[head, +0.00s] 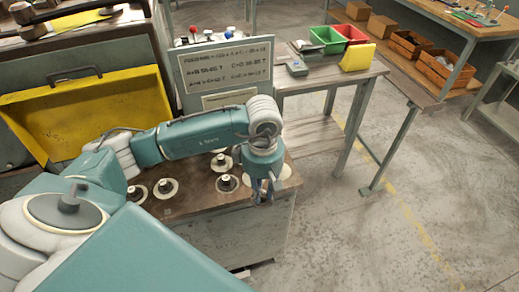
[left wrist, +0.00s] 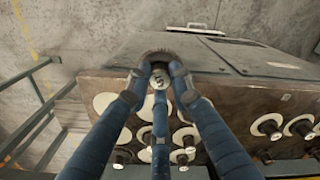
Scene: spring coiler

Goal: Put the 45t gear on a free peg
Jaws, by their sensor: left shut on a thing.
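My left gripper (head: 262,192) is over the right front corner of the brown bench top (head: 196,205). In the left wrist view its fingers (left wrist: 160,80) are closed around a small metallic centre, with a dark round rim (left wrist: 165,54) just beyond them. This looks like the 45t gear, but its teeth and marking cannot be read. The fingers hide much of it, and I cannot tell whether it touches the bench. Several pale discs with dark posts, such as one disc (head: 227,184), stand on the bench; I cannot tell which pegs are free. My right gripper is not in view.
A sign board (head: 225,75) stands behind the bench. A yellow panel (head: 85,115) is at the left. A side table (head: 325,85) holds a green bin (head: 328,40) and a red bin (head: 349,34). The floor (head: 440,150) at the right is open.

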